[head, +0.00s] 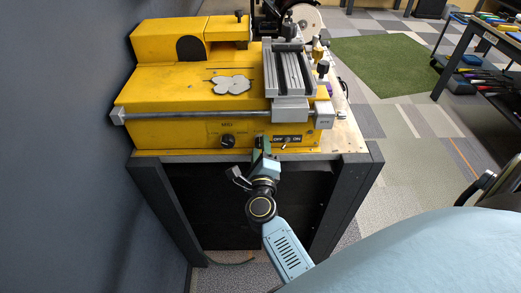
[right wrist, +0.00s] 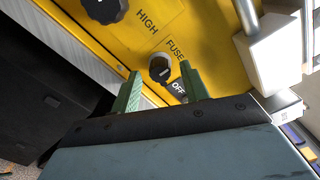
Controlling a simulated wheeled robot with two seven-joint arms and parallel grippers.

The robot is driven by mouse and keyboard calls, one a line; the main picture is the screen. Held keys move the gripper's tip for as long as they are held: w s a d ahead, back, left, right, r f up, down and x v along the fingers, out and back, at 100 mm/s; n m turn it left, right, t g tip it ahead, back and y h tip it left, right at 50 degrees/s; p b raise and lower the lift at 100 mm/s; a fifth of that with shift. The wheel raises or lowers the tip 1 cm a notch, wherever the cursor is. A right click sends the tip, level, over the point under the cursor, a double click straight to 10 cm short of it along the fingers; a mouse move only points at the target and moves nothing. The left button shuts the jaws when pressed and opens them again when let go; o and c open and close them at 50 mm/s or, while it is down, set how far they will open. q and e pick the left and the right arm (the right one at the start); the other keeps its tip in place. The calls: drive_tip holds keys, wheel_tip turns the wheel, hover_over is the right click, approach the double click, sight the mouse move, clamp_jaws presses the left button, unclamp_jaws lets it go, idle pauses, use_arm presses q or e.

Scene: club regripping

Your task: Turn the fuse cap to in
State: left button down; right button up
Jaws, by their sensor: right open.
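The fuse cap (right wrist: 159,69) is a small round black cap with a pale slot mark, on the yellow front panel beside the word FUSE in the right wrist view. My right gripper (head: 261,143) is at the machine's front panel in the head view and hides the cap there. In the right wrist view its two green fingers are apart, one on either side of the cap; I cannot tell whether they touch it. My left gripper is not in view.
The yellow machine (head: 180,90) stands on a dark-framed bench (head: 155,185). A larger black knob (head: 227,141) is left of my gripper. A grey wall is at the left.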

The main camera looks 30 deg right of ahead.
drive_tip(key=v, duration=1.3)
drive_tip(key=shift+s, duration=0.2)
